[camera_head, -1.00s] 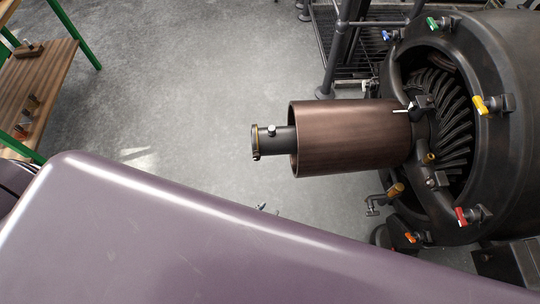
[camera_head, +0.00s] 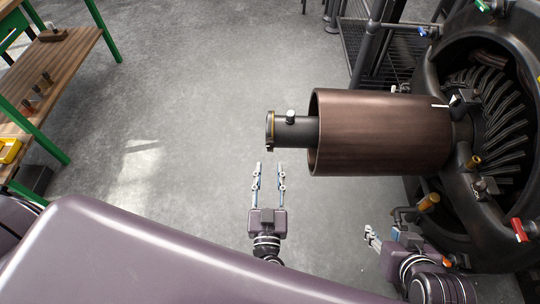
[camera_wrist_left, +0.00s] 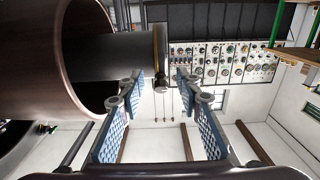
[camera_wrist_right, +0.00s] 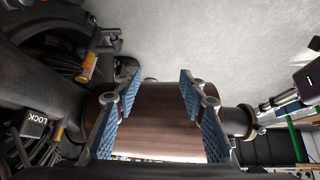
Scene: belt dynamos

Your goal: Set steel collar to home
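A dark collar (camera_head: 270,130) with a thin gold line sits around the free end of the grey shaft (camera_head: 305,132); I take it for the steel collar. In the left wrist view the collar (camera_wrist_left: 160,55) shows beyond and between the fingertips. My left gripper (camera_head: 269,168) is open and empty, just below the collar in the head view, apart from it. My right gripper (camera_head: 372,240) is low beside the machine; the right wrist view shows its fingers (camera_wrist_right: 158,92) open and empty, with the copper drum (camera_wrist_right: 155,120) beyond them.
The copper-brown drum (camera_head: 380,132) joins the large dark machine ring (camera_head: 440,100) on the right, which carries coloured handles, including a red one (camera_head: 519,230). A wooden bench (camera_head: 60,68) with a green frame stands at left. The floor between is clear.

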